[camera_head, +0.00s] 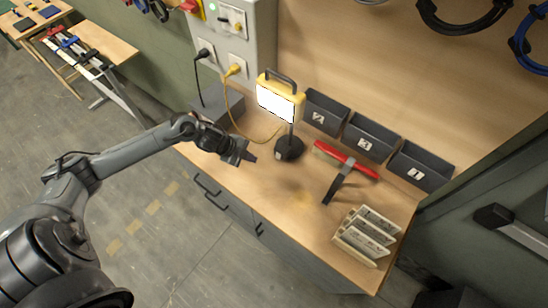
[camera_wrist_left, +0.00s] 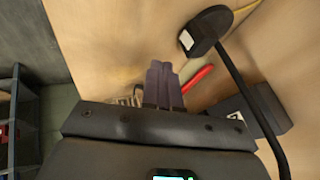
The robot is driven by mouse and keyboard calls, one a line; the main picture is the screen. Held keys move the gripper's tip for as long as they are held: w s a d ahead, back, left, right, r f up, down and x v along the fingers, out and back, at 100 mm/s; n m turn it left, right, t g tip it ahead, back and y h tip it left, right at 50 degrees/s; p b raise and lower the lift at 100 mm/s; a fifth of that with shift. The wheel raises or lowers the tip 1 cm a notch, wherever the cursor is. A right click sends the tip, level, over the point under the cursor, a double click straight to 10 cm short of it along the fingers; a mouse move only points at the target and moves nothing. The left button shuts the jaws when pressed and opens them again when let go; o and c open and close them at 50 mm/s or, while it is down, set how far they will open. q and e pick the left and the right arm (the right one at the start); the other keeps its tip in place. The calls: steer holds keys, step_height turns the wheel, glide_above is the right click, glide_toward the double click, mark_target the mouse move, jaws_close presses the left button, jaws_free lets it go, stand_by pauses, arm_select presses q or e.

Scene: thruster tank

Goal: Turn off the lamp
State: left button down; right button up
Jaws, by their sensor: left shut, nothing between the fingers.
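The lamp (camera_head: 277,98) stands upright on the workbench and its yellow-framed panel glows bright white. Its round black base (camera_head: 289,148) carries a small pale square that looks like a switch. The base also shows in the left wrist view (camera_wrist_left: 208,28), with the white square on its side and the dark stem running down right. A yellow cord runs from the lamp to a yellow plug (camera_head: 235,70) in a wall socket. My left gripper (camera_head: 250,157) is shut and empty, left of the base and apart from it. Its fingers show in the left wrist view (camera_wrist_left: 162,75). My right gripper is out of view.
Three dark bins (camera_head: 372,136) line the back of the bench. A dark grey box (camera_head: 218,104) sits behind my gripper. The front middle of the bench is clear.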

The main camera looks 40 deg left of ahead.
mark_target(278, 156)
arm_select(q)
steer(key=x, duration=0.9)
steer(key=shift+w+d+f, duration=0.15)
steer(key=shift+d+f, duration=0.05)
steer(key=shift+f, duration=0.1)
steer(key=w, duration=0.3)
steer(key=shift+a+f, duration=0.1)
steer(key=shift+f, duration=0.15)
steer(key=shift+w+f, duration=0.15)
steer(key=shift+w, duration=0.35)
